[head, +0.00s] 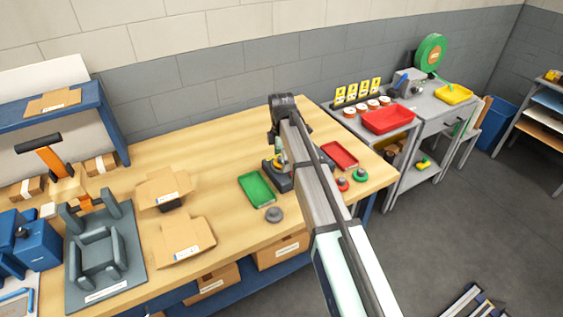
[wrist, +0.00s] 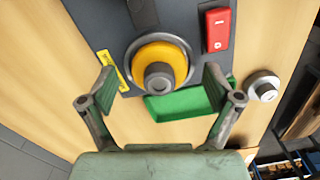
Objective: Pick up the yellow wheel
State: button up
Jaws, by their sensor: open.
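The yellow wheel (wrist: 160,60) shows in the wrist view as a yellow disc with a grey hub, set on a dark grey machine base (wrist: 95,18). In the head view only a small part of the yellow wheel (head: 279,161) shows beside my arm. My gripper (wrist: 160,88) is open, with its two fingers apart on either side below the wheel in the wrist view. Nothing is between the fingertips except the view of the wheel's lower edge and hub. My arm hides much of the machine in the head view.
A green tray (head: 257,189) lies beside the machine, and a red tray (head: 340,155) lies to its right. A grey round piece (head: 274,215) sits near the front edge. A red switch box (wrist: 217,30) stands close to the wheel. Open cardboard boxes (head: 186,238) lie left.

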jog(key=shift+c, duration=0.3)
jog(key=c, duration=1.2)
jog(key=shift+c, duration=0.2)
